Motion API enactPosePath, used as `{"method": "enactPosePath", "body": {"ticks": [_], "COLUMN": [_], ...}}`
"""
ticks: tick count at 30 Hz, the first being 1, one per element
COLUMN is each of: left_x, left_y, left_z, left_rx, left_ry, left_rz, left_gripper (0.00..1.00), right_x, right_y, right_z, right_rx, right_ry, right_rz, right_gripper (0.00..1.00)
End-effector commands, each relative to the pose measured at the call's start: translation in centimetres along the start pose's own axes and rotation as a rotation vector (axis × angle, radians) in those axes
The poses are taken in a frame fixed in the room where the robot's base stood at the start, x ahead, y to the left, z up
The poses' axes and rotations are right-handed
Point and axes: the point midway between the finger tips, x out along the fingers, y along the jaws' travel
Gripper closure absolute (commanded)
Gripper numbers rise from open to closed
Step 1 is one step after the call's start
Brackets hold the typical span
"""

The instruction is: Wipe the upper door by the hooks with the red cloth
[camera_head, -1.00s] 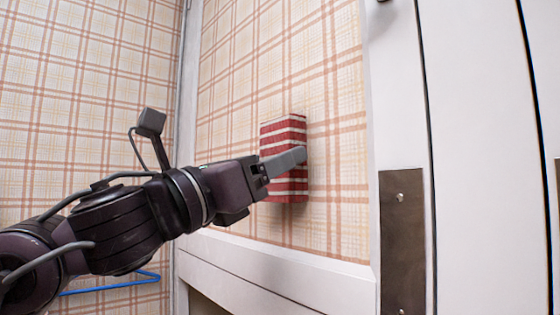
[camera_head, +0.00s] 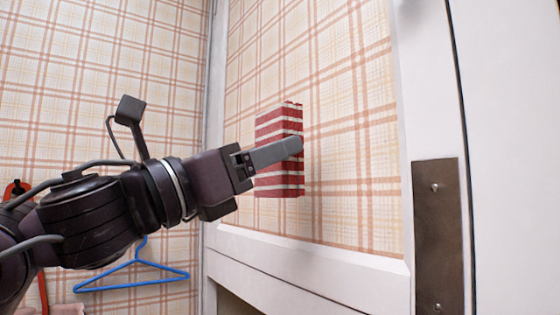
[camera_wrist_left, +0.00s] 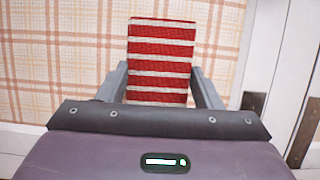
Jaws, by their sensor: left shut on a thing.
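The red cloth (camera_head: 279,180), a block-like bundle with white stripes, is held upright against the plaid upper door panel (camera_head: 355,110). My left gripper (camera_head: 285,150) is shut on the cloth, its fingers on either side. In the left wrist view the cloth (camera_wrist_left: 160,65) stands between the two fingers (camera_wrist_left: 160,85) in front of the plaid panel. Whether the cloth presses on the panel or is just off it is hard to tell. In the head view the hooks are not clearly visible. My right gripper is not in view.
The panel has a white frame (camera_head: 300,258) below and at the right. A dark metal plate (camera_head: 437,235) is fixed on the white wood at the right. A blue hanger (camera_head: 135,275) hangs at the lower left, near a red object (camera_head: 17,190).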

Motion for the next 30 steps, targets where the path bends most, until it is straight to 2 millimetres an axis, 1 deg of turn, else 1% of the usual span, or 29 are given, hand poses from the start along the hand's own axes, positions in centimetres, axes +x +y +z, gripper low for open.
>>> {"method": "enactPosePath", "body": {"ticks": [3, 14, 17, 24, 30], "left_x": [-0.6, -0.8, -1.3, -3.2, -3.4], "left_y": [0.0, 0.0, 0.0, 0.0, 0.0], "left_z": [0.3, 0.4, 0.5, 1.3, 1.4], "left_rx": [0.0, 0.0, 0.001, 0.002, -0.001], "left_ry": [-0.002, -0.001, -0.002, -0.002, 0.0], "left_rz": [0.0, 0.001, 0.001, 0.002, 0.0], "left_gripper": [0.59, 0.59, 0.59, 0.59, 0.59], "right_x": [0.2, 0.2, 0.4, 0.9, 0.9], "right_y": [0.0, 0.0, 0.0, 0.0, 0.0], "right_z": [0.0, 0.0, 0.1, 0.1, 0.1], "right_rx": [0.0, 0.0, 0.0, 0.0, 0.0], "right_ry": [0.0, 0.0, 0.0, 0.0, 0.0], "right_rz": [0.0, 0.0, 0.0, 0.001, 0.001], "right_gripper": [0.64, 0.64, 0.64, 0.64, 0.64]}}
